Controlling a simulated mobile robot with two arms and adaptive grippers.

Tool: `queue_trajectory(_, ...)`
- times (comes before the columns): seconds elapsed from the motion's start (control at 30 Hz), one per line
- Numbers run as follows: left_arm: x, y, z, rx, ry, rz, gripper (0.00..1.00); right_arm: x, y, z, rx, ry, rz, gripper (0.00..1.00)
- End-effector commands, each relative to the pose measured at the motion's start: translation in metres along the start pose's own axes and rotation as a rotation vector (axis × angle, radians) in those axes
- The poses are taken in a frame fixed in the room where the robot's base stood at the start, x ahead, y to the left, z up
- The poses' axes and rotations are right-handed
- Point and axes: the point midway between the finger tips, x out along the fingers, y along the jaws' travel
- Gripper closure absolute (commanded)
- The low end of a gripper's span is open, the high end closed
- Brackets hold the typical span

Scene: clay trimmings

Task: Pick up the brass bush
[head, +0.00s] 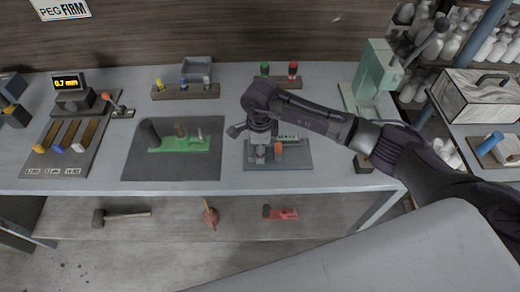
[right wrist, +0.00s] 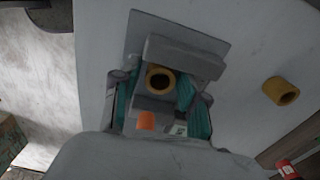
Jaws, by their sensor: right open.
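My right gripper (head: 259,148) points down over the small grey fixture plate (head: 300,156) on the bench, right of centre in the head view. In the right wrist view the open fingers (right wrist: 160,100) with teal pads stand apart. A brass-coloured ring (right wrist: 160,80) with a dark bore shows between them, at a grey block (right wrist: 185,57). Whether the pads touch anything I cannot tell. A second brass-yellow ring (right wrist: 281,91) lies on the bench off the plate. I cannot tell which ring is the brass bush. Neither shows clearly in the head view. My left gripper is not in view.
An orange knob (head: 278,148) stands on the plate close to my gripper. A dark mat (head: 135,168) with a green fixture (head: 180,145) lies to the left. A rack (head: 185,91) with small bottles and a pale green machine (head: 374,75) stand behind.

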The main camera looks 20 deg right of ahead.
Motion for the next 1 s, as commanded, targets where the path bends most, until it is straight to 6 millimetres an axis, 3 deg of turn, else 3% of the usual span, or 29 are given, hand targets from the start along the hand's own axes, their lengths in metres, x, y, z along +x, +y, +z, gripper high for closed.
queue_trajectory(0.27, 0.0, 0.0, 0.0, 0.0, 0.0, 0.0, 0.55, 0.004, 0.0, 0.0, 0.0, 0.0, -0.001, 0.58)
queue_trajectory(0.5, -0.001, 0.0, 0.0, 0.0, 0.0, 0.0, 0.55, 0.003, 0.0, 0.0, 0.0, 0.0, -0.001, 0.98)
queue_trajectory(0.53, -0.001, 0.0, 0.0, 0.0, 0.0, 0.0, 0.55, 0.003, 0.0, 0.0, 0.0, 0.0, -0.001, 1.0)
queue_trajectory(1.0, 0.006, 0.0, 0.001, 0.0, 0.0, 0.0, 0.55, -0.008, -0.001, 0.0, -0.001, -0.002, -0.003, 1.0)
